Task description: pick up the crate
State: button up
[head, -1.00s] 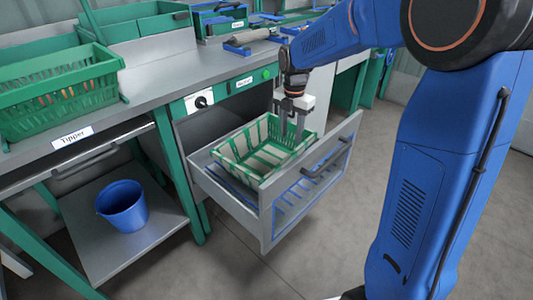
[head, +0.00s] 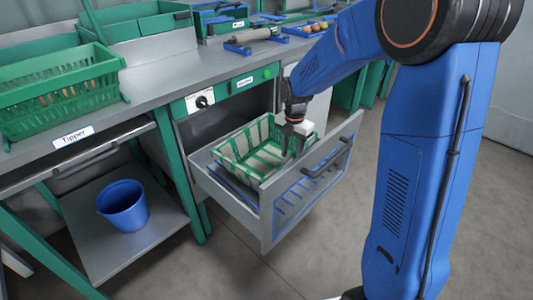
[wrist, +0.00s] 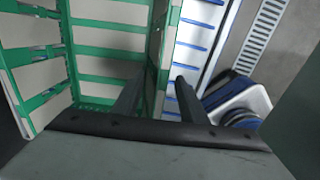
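The crate (head: 236,163) is green lattice with pale panels. It sits in the pulled-out grey drawer (head: 266,222) under the bench. My gripper (head: 297,147) points down at the crate's right-hand wall. In the wrist view the two dark fingers (wrist: 157,92) are apart, one on each side of the crate's wall (wrist: 160,45). The left finger is on the crate's inner side and the right one is over the drawer side. A gap shows between the fingers and the wall. The lower parts of the fingers are partly hidden in the head view.
A green crate (head: 62,95) with produce stands on the bench at left, above a label reading Tipper. A blue bucket (head: 124,208) sits on the lower shelf. Tools and blue trays (head: 250,40) lie on the bench behind. The floor in front of the drawer is clear.

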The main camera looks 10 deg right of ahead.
grip_shut()
jog(key=shift+r, duration=0.1)
